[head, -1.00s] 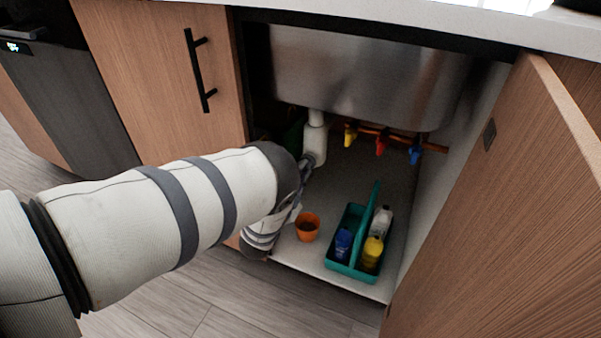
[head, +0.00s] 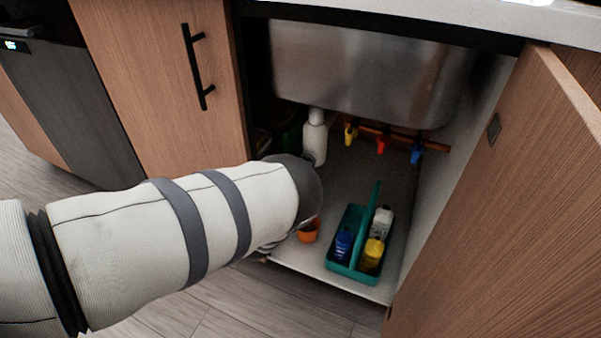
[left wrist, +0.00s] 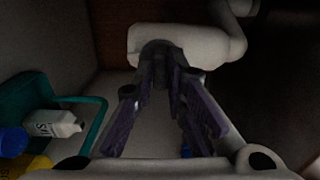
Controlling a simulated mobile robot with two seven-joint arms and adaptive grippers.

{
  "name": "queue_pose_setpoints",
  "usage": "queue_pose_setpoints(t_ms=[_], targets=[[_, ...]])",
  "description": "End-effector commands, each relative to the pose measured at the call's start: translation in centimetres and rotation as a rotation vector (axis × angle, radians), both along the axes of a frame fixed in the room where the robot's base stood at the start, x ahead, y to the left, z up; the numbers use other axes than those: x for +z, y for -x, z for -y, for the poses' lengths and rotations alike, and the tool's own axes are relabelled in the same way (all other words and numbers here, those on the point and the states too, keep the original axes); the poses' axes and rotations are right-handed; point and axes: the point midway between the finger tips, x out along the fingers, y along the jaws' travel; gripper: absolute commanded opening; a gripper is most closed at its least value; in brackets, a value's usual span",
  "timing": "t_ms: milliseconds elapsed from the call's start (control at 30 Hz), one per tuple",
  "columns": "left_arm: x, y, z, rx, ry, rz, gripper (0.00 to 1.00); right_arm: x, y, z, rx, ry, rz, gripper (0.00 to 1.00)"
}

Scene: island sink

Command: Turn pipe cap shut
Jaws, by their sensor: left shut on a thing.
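The white drain pipe (head: 315,138) hangs below the sink inside the open cabinet. It crosses the top of the left wrist view (left wrist: 205,42). A dark grey pipe cap (left wrist: 158,48) sits against the pipe there. My left gripper (left wrist: 162,78) is shut on the pipe cap, with its purple-grey fingers reaching up to it. The fingers partly cover the cap, so its exact turn cannot be told. In the head view my left forearm hides the gripper. My right gripper is not in view.
An orange cup (head: 308,234) stands on the cabinet floor, partly behind my arm. A teal caddy (head: 349,271) with several bottles is right of it. Yellow, red (head: 381,146) and blue valve handles line the back. The open door (head: 500,215) bounds the right side.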

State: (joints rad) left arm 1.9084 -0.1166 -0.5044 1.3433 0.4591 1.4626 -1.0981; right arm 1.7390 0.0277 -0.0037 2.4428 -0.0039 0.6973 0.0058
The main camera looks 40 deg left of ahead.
Motion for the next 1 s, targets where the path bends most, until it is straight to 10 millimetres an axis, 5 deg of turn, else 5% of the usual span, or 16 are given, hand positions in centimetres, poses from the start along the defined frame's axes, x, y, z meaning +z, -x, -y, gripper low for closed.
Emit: queue_pose_setpoints(t_ms=[633,667,733,1000], targets=[[-0.08,0.1,-0.1,0.003,-0.044,-0.014,0.0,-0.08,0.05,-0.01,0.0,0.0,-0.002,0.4],[-0.08,0.09,-0.1,0.002,-0.044,-0.014,0.19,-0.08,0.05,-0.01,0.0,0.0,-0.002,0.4],[-0.07,0.08,-0.09,0.002,-0.043,-0.012,0.33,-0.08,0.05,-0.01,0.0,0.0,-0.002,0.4],[-0.04,0.08,-0.03,0.001,-0.043,-0.011,0.33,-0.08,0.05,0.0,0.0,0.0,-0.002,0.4]])
